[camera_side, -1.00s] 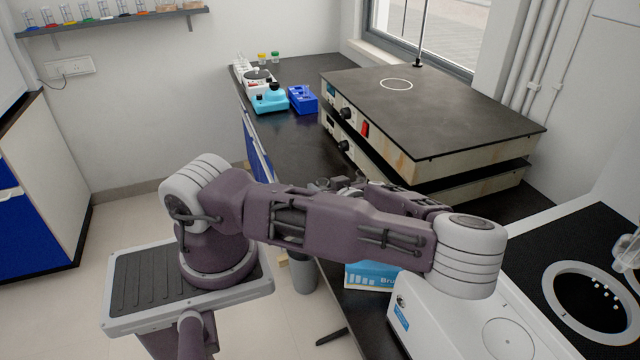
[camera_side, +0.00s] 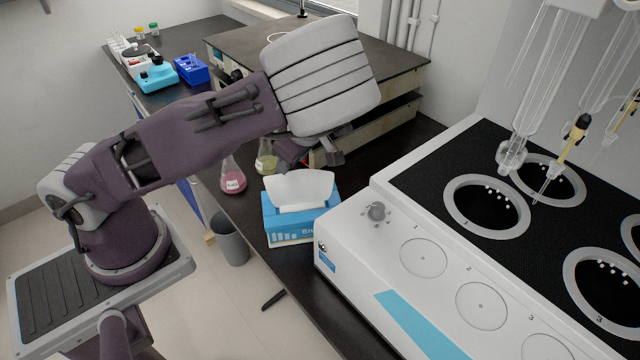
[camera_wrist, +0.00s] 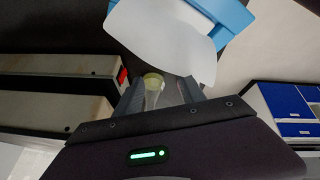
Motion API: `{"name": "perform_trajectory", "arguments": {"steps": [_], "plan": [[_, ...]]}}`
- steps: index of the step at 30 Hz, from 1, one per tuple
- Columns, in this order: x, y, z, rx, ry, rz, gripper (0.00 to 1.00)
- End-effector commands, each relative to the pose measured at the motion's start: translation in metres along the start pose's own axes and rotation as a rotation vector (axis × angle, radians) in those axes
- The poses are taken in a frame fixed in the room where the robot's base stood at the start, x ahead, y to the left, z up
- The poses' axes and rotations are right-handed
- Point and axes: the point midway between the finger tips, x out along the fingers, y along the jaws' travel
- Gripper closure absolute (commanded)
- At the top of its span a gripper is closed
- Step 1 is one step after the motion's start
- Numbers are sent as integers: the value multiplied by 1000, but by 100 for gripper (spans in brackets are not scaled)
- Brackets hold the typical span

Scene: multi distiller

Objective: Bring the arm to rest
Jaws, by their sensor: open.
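My arm rises from its base at left in the side view and reaches over the bench, its large wrist joint above the bench's middle. My gripper (camera_side: 328,150) hangs below that joint, partly hidden by it, close behind the tissue box (camera_side: 292,228). In the wrist view my gripper (camera_wrist: 160,88) is open, with a yellowish flask (camera_wrist: 153,86) showing between its fingers. In the side view the yellow flask (camera_side: 265,163) stands upright on the bench, left of the gripper and apart from it.
A pink flask (camera_side: 232,180) stands beside the yellow one. The white multi distiller (camera_side: 345,245) with glassware above its wells fills the right. A grey bin (camera_side: 230,240) is on the floor.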

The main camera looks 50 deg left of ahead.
Motion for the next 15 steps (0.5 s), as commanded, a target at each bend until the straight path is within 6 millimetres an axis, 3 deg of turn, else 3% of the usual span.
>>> {"name": "perform_trajectory", "arguments": {"steps": [3, 7, 10, 15], "plan": [[-39, 37, 32, -4, -246, 108, 53], [-87, 65, 54, 34, -507, 224, 53], [-106, 51, 64, 117, -648, 202, 53], [-148, 3, 73, 337, -846, 156, 53]]}}
